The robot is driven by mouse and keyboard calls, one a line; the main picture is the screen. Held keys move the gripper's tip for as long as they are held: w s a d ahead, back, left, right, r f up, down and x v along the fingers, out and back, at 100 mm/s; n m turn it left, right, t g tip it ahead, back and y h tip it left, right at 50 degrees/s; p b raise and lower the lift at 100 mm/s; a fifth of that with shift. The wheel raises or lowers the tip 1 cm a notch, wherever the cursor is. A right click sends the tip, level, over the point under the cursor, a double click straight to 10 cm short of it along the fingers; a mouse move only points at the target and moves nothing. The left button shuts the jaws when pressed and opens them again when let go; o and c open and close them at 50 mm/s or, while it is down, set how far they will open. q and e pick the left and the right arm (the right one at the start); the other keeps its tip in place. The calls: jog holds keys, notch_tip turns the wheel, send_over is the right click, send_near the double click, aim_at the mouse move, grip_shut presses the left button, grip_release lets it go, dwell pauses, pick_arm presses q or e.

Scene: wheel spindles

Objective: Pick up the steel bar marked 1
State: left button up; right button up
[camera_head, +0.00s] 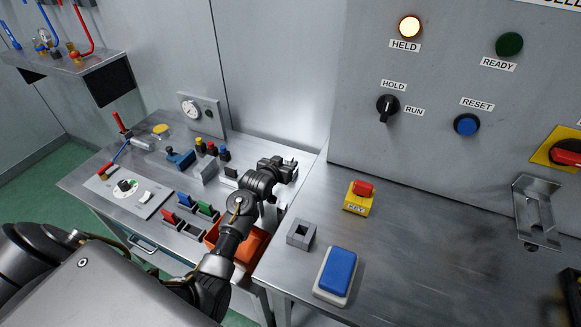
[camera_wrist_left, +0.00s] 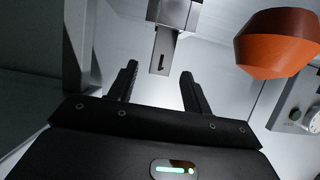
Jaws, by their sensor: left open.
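The steel bar (camera_wrist_left: 160,52) marked 1 shows in the left wrist view. It sticks out of a grey block (camera_wrist_left: 175,11) at the top, its marked end toward my gripper. My left gripper (camera_wrist_left: 160,73) is open, with one finger on each side of the bar's line. The bar's end lies near the fingertips and the gripper is not closed on it. In the head view my left gripper (camera_head: 287,165) is above the back of the left bench, near its right edge. I cannot make out the bar there; the gripper and arm may hide it.
An orange bin (camera_head: 251,247) lies beneath my left forearm. A steel block with a square hole (camera_head: 300,234), a yellow KEY block (camera_head: 359,197) and a blue button (camera_head: 338,270) stand on the right bench. A rounded orange object (camera_wrist_left: 278,45) is right of the bar.

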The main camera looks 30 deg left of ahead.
pick_arm(q)
jog(key=shift+x, duration=1.1)
grip_shut()
jog(key=shift+r, duration=0.2)
